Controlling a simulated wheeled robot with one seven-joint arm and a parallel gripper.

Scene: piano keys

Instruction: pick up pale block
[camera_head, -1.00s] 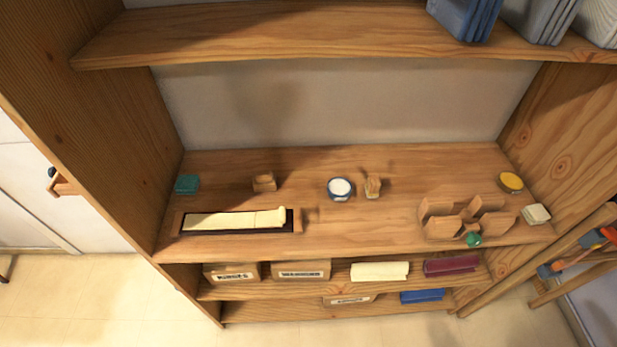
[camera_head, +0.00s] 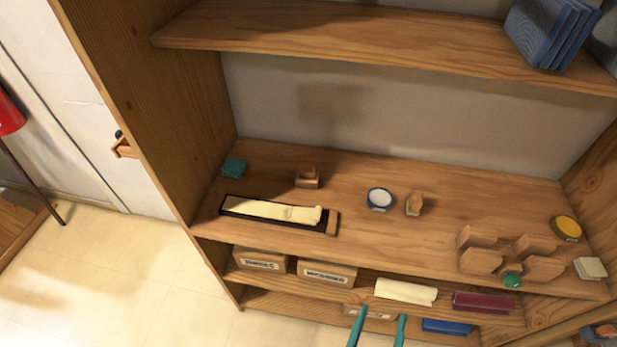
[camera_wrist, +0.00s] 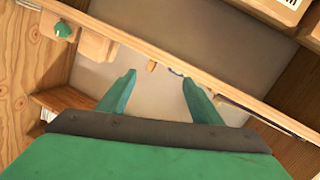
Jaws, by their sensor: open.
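A pale, cream-white block (camera_head: 590,268) lies at the right end of the middle shelf (camera_head: 370,250), close to its front edge. I cannot make it out in the wrist view. My gripper (camera_head: 379,325) shows as two teal fingers at the bottom of the head view, in front of the lower shelves and well left of and below the block. In the wrist view my gripper (camera_wrist: 158,88) is open, with nothing between its fingers. A small wooden piece with a pale side (camera_head: 413,204) stands near the shelf's middle.
Left of the block are a wooden divided holder (camera_head: 481,262), a green ball (camera_head: 512,280) and a yellow-topped round tin (camera_head: 566,228). A white-topped bowl (camera_head: 380,199) and a tray with a cream roll (camera_head: 228,211) stand farther left. An upper shelf (camera_head: 360,48) overhangs.

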